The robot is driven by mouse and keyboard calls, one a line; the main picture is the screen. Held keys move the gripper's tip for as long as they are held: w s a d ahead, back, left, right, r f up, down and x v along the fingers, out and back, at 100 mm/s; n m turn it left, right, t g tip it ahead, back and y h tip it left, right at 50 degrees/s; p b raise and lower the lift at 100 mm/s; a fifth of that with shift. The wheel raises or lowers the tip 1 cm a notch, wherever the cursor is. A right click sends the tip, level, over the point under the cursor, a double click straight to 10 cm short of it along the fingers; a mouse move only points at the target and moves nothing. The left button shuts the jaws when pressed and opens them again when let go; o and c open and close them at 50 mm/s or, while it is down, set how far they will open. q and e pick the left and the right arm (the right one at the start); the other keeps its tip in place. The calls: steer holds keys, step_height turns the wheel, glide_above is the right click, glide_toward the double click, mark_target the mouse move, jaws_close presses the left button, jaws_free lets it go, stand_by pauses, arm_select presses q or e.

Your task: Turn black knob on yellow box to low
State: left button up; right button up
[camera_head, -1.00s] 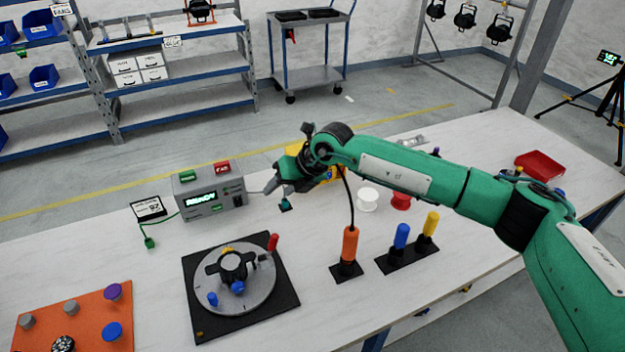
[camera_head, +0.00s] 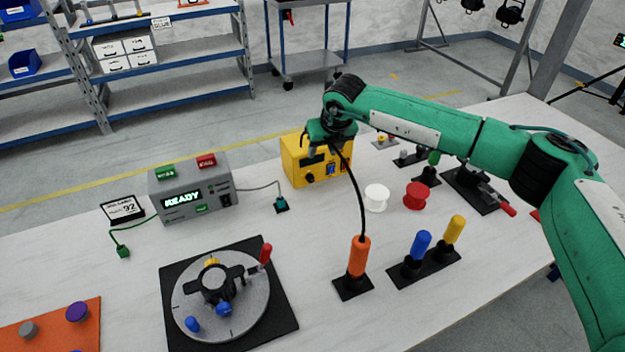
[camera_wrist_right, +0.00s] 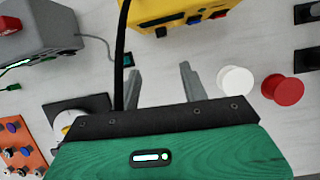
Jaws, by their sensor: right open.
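The yellow box (camera_head: 296,172) stands toward the back of the white table, with a small dark display, a blue switch and a black knob (camera_head: 310,178) on its front. My right gripper (camera_head: 330,133) overlaps the box's upper right part in the head view, and its fingers are hard to make out there. In the right wrist view the right gripper (camera_wrist_right: 162,84) is open and empty, with two grey fingers apart over bare table. The yellow box (camera_wrist_right: 180,10) is at the top edge there, and its black knob (camera_wrist_right: 160,31) lies beyond the fingertips. My left gripper is not in view.
A grey box reading READY (camera_head: 190,192) stands to the left. White (camera_head: 376,198) and red (camera_head: 416,195) spools are right of the yellow box. An orange handle (camera_head: 358,257) with a black cable and a round turntable (camera_head: 225,312) are in front.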

mark_target(312, 179)
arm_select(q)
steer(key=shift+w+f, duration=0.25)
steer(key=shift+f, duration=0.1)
arm_select(e)
steer(key=x, duration=1.6)
steer(key=shift+d, duration=0.25)
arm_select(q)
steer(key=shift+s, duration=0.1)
arm_select(e)
jaws_close()
